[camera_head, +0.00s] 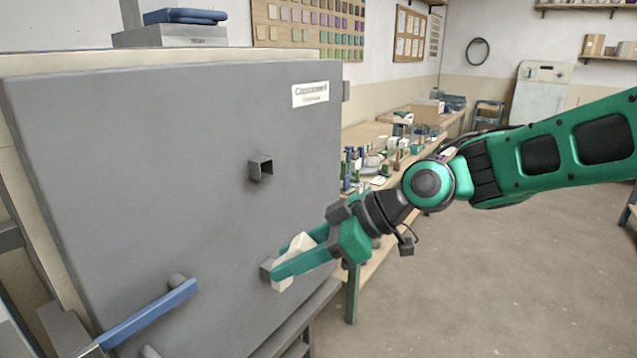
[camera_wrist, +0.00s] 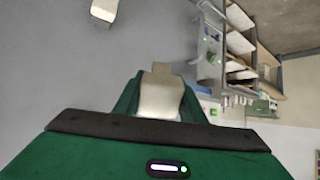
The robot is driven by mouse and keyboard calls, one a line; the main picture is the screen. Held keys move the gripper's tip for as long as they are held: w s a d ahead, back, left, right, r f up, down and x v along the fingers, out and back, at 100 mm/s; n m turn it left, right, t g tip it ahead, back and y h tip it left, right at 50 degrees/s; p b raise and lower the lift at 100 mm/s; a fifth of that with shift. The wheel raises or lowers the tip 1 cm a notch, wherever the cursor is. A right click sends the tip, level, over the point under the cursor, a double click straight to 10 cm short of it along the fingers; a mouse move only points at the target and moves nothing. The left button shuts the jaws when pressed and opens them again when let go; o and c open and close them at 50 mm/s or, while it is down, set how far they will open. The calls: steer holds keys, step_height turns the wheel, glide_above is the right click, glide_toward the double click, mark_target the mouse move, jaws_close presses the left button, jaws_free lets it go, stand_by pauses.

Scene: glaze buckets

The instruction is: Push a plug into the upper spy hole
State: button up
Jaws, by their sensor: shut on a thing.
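The grey kiln door (camera_head: 170,130) fills the left of the head view. The upper spy hole (camera_head: 261,168) is a short square grey tube with a dark, empty opening. A second grey block (camera_head: 267,268), probably the lower spy hole, sits below it, partly hidden by my gripper. My gripper (camera_head: 285,268) is shut on a cream plug (camera_head: 301,243), below and slightly right of the upper hole. The plug crosses the fingers and shows above and below them. In the wrist view the plug (camera_wrist: 160,92) sits between the green fingers. Whether it touches the lower block is unclear.
A blue handle (camera_head: 150,315) juts from the door at lower left. A bench (camera_head: 385,150) with many small items stands behind my arm. A pale block (camera_wrist: 103,10) shows at the wrist view's top edge; I cannot tell what it is. Open floor lies right.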

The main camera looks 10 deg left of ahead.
steer(key=w+d+r+m+t+y, duration=0.3)
steer(key=w+r+m+t+y, duration=0.2)
steer(key=w+r+t+y, duration=0.45)
steer(key=h, duration=0.2)
glide_toward(269, 167)
steer(key=shift+g, duration=0.45)
steer(key=shift+a+r, duration=1.35)
steer(key=shift+r, duration=0.1)
steer(key=shift+w+a, duration=0.15)
steer(key=shift+a, duration=0.55)
steer(key=shift+w+a, duration=0.15)
steer(key=shift+a, duration=0.2)
steer(key=shift+w+a, duration=0.15)
steer(key=shift+a, duration=0.25)
steer(key=shift+w+a, duration=0.3)
steer(key=shift+a, duration=0.35)
steer(key=shift+a, duration=0.15)
steer(key=shift+w+a, duration=0.2)
steer(key=shift+a, duration=0.15)
